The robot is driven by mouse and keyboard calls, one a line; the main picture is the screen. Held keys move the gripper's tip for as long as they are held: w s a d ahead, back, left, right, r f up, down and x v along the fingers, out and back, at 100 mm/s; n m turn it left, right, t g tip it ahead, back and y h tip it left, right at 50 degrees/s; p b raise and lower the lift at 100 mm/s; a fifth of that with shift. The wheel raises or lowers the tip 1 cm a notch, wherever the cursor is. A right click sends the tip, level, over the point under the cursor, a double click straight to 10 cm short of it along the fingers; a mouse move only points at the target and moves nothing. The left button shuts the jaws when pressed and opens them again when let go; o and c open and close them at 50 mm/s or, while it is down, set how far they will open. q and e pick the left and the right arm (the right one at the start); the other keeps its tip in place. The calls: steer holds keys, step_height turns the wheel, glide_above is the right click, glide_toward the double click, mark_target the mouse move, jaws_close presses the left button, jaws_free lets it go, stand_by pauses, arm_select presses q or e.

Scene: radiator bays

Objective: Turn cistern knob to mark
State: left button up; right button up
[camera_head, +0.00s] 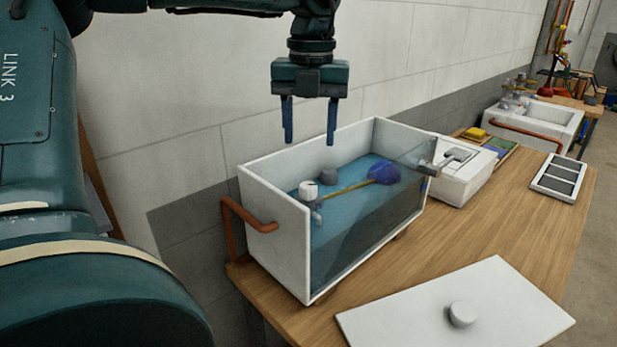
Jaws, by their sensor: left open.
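The cistern (273,262) is an open white tank with a clear front, holding blue water, on the wooden bench. A small white knob (308,190) sits on a grey valve inside its left end. A brass rod runs from the valve to a blue float (384,173). My left gripper (309,140) points down above the tank's back rim, its two blue fingers apart and empty. It is above the knob and does not touch it. I cannot make out a mark on the knob. My right gripper is not in view.
A white lid (410,315) with a round knob lies on the bench (530,220) in front of the tank. A copper pipe (232,212) bends out at the tank's left. A white box with a lever (462,180) stands right of it. The wall is close behind.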

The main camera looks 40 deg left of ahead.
mark_target(308, 184)
arm_select(q)
step_height(308, 184, down, 10)
steer(key=shift+a+r, duration=0.1)
steer(key=shift+a, duration=0.05)
stand_by(0.3)
steer(key=c, duration=1)
steer(key=shift+o, duration=0.2)
